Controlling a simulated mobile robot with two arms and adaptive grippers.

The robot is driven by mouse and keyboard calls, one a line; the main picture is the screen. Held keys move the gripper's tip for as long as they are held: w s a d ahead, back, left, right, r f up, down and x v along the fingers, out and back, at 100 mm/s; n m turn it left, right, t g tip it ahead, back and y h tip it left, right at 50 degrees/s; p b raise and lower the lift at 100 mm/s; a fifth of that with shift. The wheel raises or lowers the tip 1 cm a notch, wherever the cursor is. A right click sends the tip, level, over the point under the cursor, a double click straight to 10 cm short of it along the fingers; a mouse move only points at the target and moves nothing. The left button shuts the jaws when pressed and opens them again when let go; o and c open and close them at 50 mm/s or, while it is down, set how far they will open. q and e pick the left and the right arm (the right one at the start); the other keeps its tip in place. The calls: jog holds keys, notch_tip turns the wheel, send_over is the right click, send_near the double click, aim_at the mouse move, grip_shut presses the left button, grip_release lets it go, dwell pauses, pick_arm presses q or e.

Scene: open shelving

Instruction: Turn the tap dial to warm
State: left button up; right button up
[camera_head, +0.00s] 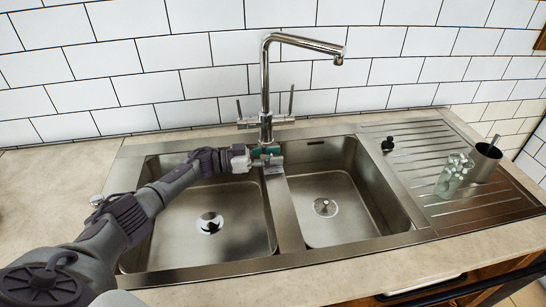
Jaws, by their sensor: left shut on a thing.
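A chrome tap (265,85) with a tall upright neck stands behind the double sink. Its spout points right. Two slim levers stand up at its sides, the left lever (240,110) and the right lever (291,101). My left gripper (268,157) is at the foot of the tap, above the divider between the basins. It is shut on a part low on the tap, and its green and grey fingers largely hide that part. No separate dial or warm mark can be made out. My right gripper is not in view.
The left basin (240,235) and right basin (345,220) are empty. A glass bottle (452,177) and a dark cup (484,160) stand on the drainboard (420,150) at right. A tiled wall closes the back.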

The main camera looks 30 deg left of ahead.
pick_arm(q)
jog(key=o, duration=1.2)
jog(key=shift+r, duration=0.2)
notch_tip(320, 180, up, 10)
jog(key=shift+f, duration=0.15)
